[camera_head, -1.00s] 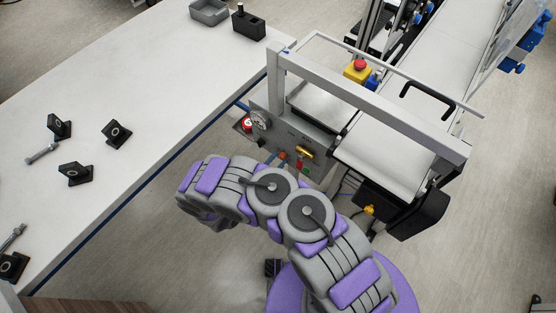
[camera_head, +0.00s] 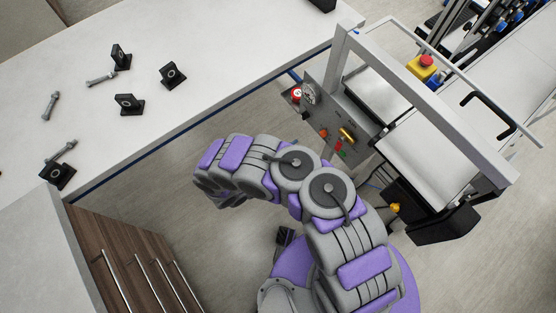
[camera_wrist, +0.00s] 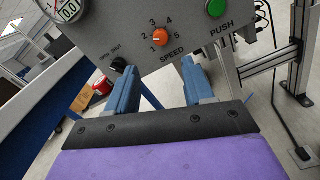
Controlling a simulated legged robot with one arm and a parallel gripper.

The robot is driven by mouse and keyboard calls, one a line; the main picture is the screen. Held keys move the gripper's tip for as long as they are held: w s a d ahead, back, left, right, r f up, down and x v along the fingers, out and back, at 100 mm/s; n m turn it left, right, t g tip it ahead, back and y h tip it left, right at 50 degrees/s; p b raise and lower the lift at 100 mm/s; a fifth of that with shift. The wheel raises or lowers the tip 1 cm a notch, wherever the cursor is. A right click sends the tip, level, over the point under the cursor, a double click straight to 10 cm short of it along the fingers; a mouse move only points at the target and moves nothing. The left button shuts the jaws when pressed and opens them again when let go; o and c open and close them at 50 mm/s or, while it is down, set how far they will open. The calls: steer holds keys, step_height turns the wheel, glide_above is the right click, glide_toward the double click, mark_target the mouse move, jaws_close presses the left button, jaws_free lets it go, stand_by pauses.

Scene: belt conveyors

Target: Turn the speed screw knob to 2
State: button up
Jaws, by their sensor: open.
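The orange speed knob (camera_wrist: 159,37) is on the grey control panel (camera_wrist: 112,32), above the word SPEED, with numerals 1 to 5 around it in the wrist view. I cannot tell which numeral it points to. In the head view the knob (camera_head: 323,132) is small, on the front of the conveyor. My gripper (camera_wrist: 157,68) is open and empty, its two blue fingers pointing at the panel. The knob shows between and beyond the fingertips, apart from them. In the head view my arm hides the gripper.
A green PUSH button (camera_wrist: 217,8) is right of the knob; a black switch (camera_wrist: 119,64) is lower left. A gauge (camera_wrist: 68,10) is at the upper left. The white table (camera_head: 225,70) and drawer unit (camera_head: 130,265) stand left of my arm.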

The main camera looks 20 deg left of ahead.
steer(key=v, duration=0.7)
steer(key=shift+s+a+p, duration=0.25)
steer(key=shift+s+p, duration=0.05)
steer(key=shift+p, duration=0.15)
steer(key=shift+s, duration=0.1)
